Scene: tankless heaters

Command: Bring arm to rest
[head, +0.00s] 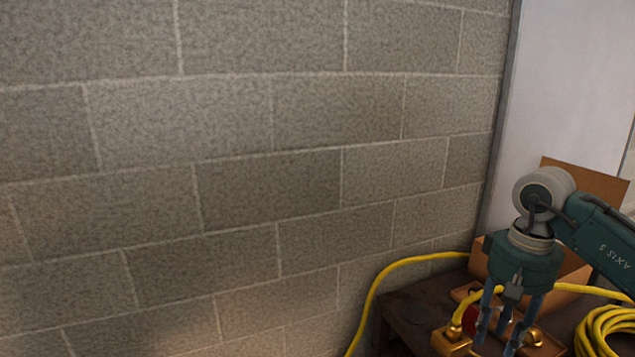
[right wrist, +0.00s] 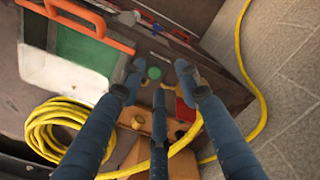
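My right gripper (head: 499,330) hangs from the dark green arm at the right of the head view, its fingers pointing down over a dark bench (head: 408,310). In the right wrist view, the three blue fingers of the right gripper (right wrist: 157,82) are spread apart with nothing held between them. Below the fingers is a wooden block with brass fittings (head: 452,341) and a red part, partly hidden by the fingers. My left gripper is in neither view.
A yellow cable (head: 370,308) runs along the bench edge, and a yellow coil (head: 604,332) lies at right. A cardboard box (head: 577,268) stands behind the gripper. A green-and-white case with an orange handle (right wrist: 80,48) lies nearby. The block wall (head: 230,180) fills the left.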

